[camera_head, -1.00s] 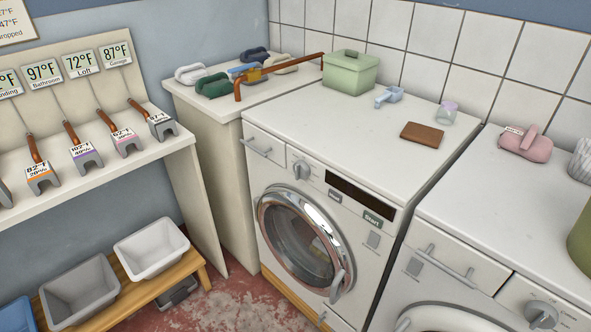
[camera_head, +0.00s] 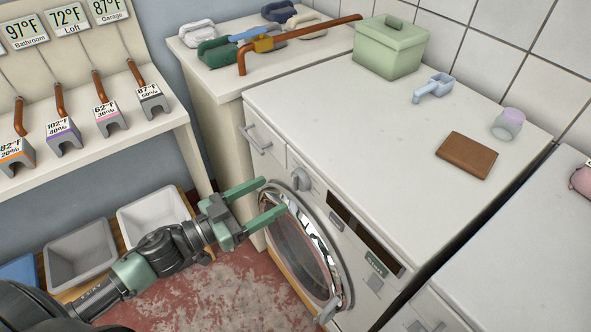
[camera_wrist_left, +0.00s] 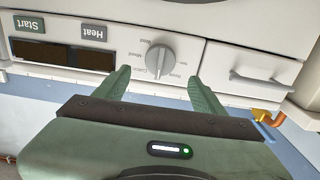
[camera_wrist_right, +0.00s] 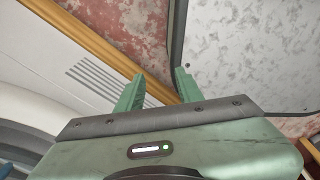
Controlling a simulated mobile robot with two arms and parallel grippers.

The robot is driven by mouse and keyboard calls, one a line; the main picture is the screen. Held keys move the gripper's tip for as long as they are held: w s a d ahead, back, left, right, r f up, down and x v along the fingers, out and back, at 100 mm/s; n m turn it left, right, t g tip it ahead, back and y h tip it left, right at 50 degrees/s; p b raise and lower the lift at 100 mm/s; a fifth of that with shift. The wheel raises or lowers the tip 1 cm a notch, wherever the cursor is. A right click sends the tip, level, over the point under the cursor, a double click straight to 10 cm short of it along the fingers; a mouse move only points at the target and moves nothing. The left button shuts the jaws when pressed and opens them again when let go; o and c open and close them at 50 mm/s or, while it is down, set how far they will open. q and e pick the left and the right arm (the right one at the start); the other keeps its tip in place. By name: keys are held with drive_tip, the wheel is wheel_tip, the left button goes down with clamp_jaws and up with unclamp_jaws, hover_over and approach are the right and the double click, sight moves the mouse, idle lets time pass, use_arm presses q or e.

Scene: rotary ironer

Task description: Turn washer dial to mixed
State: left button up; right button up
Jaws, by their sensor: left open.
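The washer dial (camera_head: 301,179) is a grey round knob on the front panel of the white washer (camera_head: 330,130), right of the drawer. In the left wrist view the dial (camera_wrist_left: 160,58) appears upside down, with small labels around it; I cannot read its setting surely. My left gripper (camera_head: 272,196) is open and empty, with green fingers pointing at the panel, just left of and below the dial. In its wrist view the fingertips (camera_wrist_left: 158,76) straddle the dial's position, seemingly without contact. My right gripper (camera_wrist_right: 159,74) shows only in its own wrist view, fingers apart, holding nothing.
The round door (camera_head: 300,255) is below the dial, and a drawer handle (camera_head: 256,140) is at its left. A green box (camera_head: 390,50), blue scoop (camera_head: 432,88), cup (camera_head: 508,124) and brown block (camera_head: 467,155) sit on the washer top. Another white machine stands right.

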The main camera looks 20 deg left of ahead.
sight(299, 181)
use_arm(q)
drive_tip(key=p+x, duration=0.1)
drive_tip(key=x, duration=0.6)
use_arm(e)
drive_tip(key=shift+s+a+r, duration=0.25)
drive_tip(key=shift+s+r, duration=0.15)
drive_tip(key=shift+r, duration=0.3)
use_arm(q)
drive_tip(key=c, duration=1.3)
